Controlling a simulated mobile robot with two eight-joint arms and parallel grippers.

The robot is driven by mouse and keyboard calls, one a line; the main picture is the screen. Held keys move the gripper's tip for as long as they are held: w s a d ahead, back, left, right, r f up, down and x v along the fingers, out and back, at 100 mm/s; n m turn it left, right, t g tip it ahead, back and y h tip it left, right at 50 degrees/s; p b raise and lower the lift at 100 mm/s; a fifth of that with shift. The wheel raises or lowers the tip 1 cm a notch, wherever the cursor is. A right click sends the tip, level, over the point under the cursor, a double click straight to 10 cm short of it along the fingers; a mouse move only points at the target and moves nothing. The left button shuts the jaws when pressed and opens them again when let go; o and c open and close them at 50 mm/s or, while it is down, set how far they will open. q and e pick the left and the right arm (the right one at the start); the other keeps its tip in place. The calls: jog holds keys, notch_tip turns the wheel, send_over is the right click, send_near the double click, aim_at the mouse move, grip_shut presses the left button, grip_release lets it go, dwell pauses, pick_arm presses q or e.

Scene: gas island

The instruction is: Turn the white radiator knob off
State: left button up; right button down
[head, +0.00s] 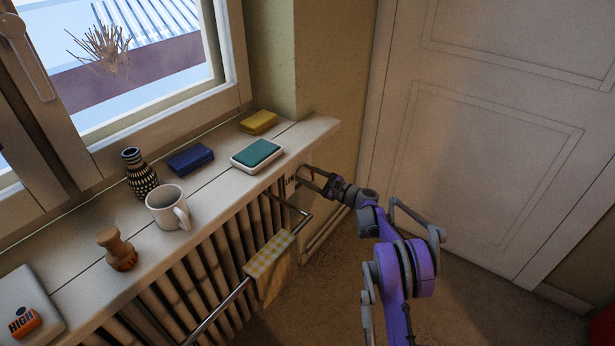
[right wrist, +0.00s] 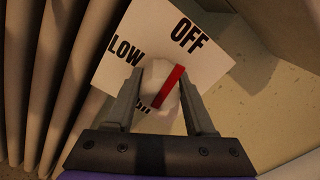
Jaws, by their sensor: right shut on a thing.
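The white radiator knob (right wrist: 160,84) shows in the right wrist view, round with a red pointer bar (right wrist: 168,86). It sits on a white dial plate (right wrist: 150,32) lettered LOW and OFF, with other lettering partly hidden below. The red bar tilts, its upper end towards the OFF side. My right gripper (right wrist: 160,88) is shut on the knob, one finger on each side. In the head view the right gripper (head: 318,182) reaches the radiator's far right end, under the sill, and mostly hides the knob. My left gripper is not in view.
The radiator (head: 190,278) runs under a window sill (head: 215,190) that holds a mug, a vase, a sponge and other small items. A towel rail (head: 222,308) with a checked cloth (head: 270,265) stands out in front. A door (head: 490,130) is at right.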

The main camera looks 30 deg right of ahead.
jog(key=shift+m, duration=0.9)
jog(key=shift+c, duration=1.3)
grip_release()
jog(key=p+v, duration=0.1)
jog(key=v, duration=0.9)
jog(key=shift+s+d+p, duration=0.2)
jog(key=shift+s+p, duration=0.1)
jog(key=shift+s, duration=0.05)
jog(key=shift+f, duration=0.1)
